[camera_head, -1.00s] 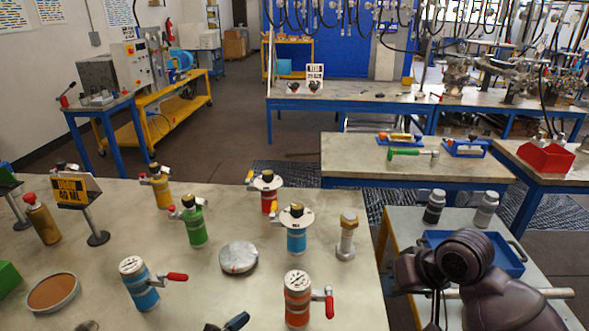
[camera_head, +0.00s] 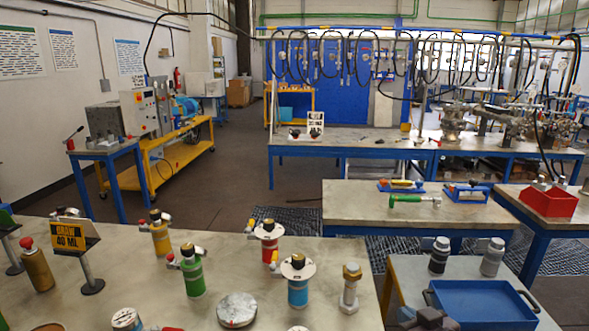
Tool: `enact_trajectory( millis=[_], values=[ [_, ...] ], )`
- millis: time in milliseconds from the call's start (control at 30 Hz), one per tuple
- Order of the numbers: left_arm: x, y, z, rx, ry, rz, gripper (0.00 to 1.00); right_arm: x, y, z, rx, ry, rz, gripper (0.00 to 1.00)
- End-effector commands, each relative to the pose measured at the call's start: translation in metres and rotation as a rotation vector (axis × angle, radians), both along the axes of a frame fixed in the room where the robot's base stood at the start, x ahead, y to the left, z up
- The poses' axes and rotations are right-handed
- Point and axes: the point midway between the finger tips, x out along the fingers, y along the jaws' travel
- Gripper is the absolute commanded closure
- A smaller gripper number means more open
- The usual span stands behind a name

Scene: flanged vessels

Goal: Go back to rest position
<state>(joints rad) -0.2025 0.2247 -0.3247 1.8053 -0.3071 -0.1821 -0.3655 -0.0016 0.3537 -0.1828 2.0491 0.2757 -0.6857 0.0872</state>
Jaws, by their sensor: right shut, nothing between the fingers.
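My right gripper (camera_head: 428,318) shows only as a dark shape at the bottom edge, in front of the blue tray, mostly cut off. It is shut and holds nothing. My left gripper is out of view. On the near table (camera_head: 345,245) stand a green vessel (camera_head: 193,275), a yellow vessel (camera_head: 160,238), a red flanged vessel (camera_head: 268,250) and a blue flanged vessel (camera_head: 298,290). All are upright and apart from the gripper.
The blue tray (camera_head: 485,303) lies on a side table with two small bottles (camera_head: 439,257) behind it. A sign on a stand (camera_head: 72,237) is at the left. A grey disc (camera_head: 238,310) and a metal bolt-like piece (camera_head: 350,287) stand near the front.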

Motion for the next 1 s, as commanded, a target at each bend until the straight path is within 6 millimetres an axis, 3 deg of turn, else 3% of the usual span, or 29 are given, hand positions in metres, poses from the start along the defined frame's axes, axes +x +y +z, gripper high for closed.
enact_trajectory(
  millis=[100,200,333,500,700,1000],
  values=[
    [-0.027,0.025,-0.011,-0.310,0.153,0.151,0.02,-0.029,-0.015,-0.040,-0.057,-0.048,-0.059,1.00],
    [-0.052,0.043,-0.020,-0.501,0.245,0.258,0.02,-0.058,-0.026,-0.072,-0.100,-0.057,-0.102,1.00],
    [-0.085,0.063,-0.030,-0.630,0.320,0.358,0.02,-0.104,-0.037,-0.116,-0.133,-0.010,-0.155,1.00],
    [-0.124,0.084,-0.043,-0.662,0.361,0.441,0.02,-0.167,-0.045,-0.168,-0.129,0.126,-0.215,1.00],
    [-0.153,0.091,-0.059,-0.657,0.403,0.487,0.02,-0.211,-0.048,-0.194,-0.114,0.217,-0.249,1.00],
    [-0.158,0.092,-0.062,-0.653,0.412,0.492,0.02,-0.219,-0.049,-0.199,-0.115,0.233,-0.253,1.00]
  ],
)
